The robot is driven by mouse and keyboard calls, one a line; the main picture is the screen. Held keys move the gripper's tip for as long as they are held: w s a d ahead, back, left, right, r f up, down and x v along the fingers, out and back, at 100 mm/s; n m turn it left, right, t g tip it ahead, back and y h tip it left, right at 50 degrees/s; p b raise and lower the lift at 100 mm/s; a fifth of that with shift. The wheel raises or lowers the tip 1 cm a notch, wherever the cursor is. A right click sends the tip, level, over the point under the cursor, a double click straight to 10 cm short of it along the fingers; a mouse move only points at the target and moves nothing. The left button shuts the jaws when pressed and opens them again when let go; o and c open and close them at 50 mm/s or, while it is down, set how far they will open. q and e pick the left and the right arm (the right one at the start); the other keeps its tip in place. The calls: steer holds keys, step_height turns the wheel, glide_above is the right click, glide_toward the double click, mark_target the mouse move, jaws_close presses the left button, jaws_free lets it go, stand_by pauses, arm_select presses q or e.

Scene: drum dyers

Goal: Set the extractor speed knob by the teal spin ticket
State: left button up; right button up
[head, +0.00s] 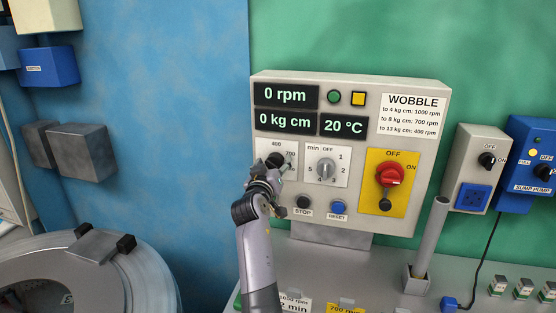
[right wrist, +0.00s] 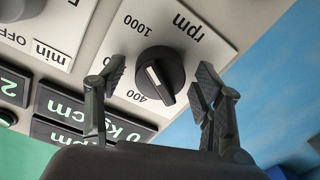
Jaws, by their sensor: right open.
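The speed knob (right wrist: 160,74) is black with a white line, on a white plate marked rpm, 400 and 1000 in the right wrist view. Which mark the line points to is unclear. In the head view, the knob (head: 275,160) is partly covered by my right gripper (head: 272,172). The open fingers of my right gripper (right wrist: 160,83) stand either side of the knob, with visible gaps. A white ticket (head: 294,303) reading 1000 rpm and 2 min and a yellow ticket (head: 345,308) reading 700 rpm are cut by the bottom edge. I cannot make out a teal ticket.
The panel (head: 350,88) displays 0 rpm, 0 kg cm and 20 °C. A minute timer knob (head: 326,170) and red main switch (head: 390,176) sit right of the speed knob. Stop (head: 303,202) and reset (head: 338,207) buttons are below. A grey post (head: 432,235) stands right.

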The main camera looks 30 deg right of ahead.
steer(key=shift+r, duration=0.1)
steer(key=shift+s+a+r, duration=0.1)
steer(key=shift+a+r, duration=0.05)
steer(key=shift+a, duration=0.05)
steer(key=shift+c, duration=0.7)
steer(key=c, duration=1)
arm_select(q)
steer(key=shift+a, duration=0.1)
